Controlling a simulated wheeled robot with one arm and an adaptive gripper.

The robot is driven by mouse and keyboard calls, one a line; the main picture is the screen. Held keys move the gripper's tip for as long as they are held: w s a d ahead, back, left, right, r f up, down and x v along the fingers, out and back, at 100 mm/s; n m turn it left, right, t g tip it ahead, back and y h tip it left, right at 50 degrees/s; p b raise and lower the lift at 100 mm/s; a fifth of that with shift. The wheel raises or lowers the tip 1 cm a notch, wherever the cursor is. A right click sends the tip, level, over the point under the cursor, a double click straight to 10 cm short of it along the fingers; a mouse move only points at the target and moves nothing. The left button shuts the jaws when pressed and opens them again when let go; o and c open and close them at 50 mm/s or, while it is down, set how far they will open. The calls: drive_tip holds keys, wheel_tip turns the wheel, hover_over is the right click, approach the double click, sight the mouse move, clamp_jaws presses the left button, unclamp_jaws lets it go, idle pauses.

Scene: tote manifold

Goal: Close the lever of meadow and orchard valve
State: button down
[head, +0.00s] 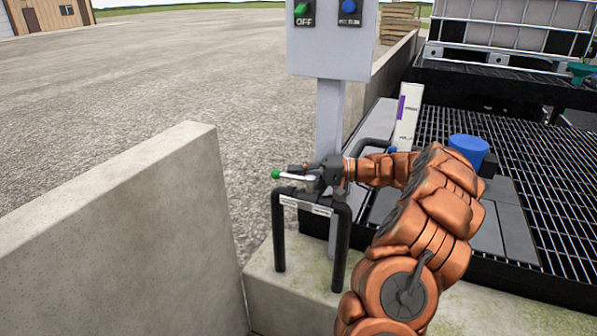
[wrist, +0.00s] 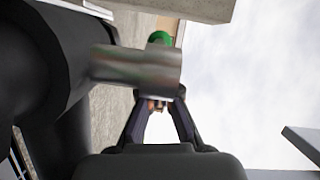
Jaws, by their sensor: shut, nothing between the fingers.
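A valve lever (head: 297,177) with a green knob (head: 276,174) sits on top of a black pipe loop (head: 341,245) and points left in the head view. A white label (head: 306,205) is on the pipe, its text too small to read, so I cannot tell which valve this is. My gripper (head: 300,169) is beside the lever, near its handle. The second lever is not visible.
A grey post with a control box (head: 330,50) stands just behind the valve. A concrete wall (head: 130,225) is on the left. Black grating (head: 520,190), a blue cap (head: 468,148) and a tote (head: 515,25) are on the right. Open gravel lies beyond the wall.

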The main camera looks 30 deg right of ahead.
drive_tip(key=shift+s+a+b, duration=0.15)
drive_tip(key=shift+a+b, duration=0.2)
drive_tip(key=shift+a, duration=0.3)
